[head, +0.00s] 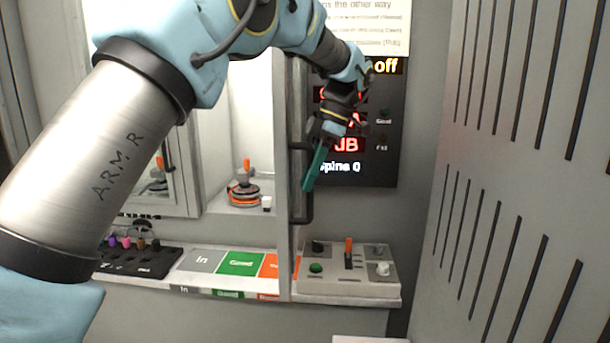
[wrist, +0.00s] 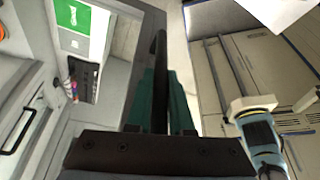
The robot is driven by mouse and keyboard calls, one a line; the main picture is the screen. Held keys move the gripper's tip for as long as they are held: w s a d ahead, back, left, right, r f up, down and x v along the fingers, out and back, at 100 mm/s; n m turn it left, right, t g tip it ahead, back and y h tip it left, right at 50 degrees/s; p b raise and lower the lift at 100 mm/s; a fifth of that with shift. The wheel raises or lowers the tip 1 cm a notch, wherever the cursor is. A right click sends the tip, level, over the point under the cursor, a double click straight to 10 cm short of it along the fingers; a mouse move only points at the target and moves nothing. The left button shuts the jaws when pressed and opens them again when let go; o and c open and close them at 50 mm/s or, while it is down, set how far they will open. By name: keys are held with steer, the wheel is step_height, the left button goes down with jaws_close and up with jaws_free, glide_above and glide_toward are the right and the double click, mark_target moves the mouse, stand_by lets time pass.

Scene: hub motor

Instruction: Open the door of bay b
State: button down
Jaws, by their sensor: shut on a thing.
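A bay door (head: 283,160) stands swung out, almost edge-on in the head view, with a black bar handle (head: 306,208) on its right face. I take it as the door of bay b; I can read no label on it. My gripper (head: 311,178), with green fingers, is at this handle. In the wrist view the black handle (wrist: 160,50) runs between the green fingers (wrist: 160,95), which are shut on it. Behind the door the bay is open, white inside, and a round motor part with an orange top (head: 243,190) stands on its floor.
A second bay with a framed window (head: 160,185) is at left, partly behind my arm. Below are a tray of coloured plugs (head: 135,262), a marked strip (head: 240,263) and a control box (head: 348,270). A display (head: 385,150) hangs behind my gripper. A slotted grey panel (head: 520,180) bounds the right.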

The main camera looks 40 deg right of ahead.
steer(key=c, duration=0.8)
jaws_free()
steer(key=v, duration=1)
steer(key=shift+d+r, duration=0.15)
steer(key=shift+r, duration=0.25)
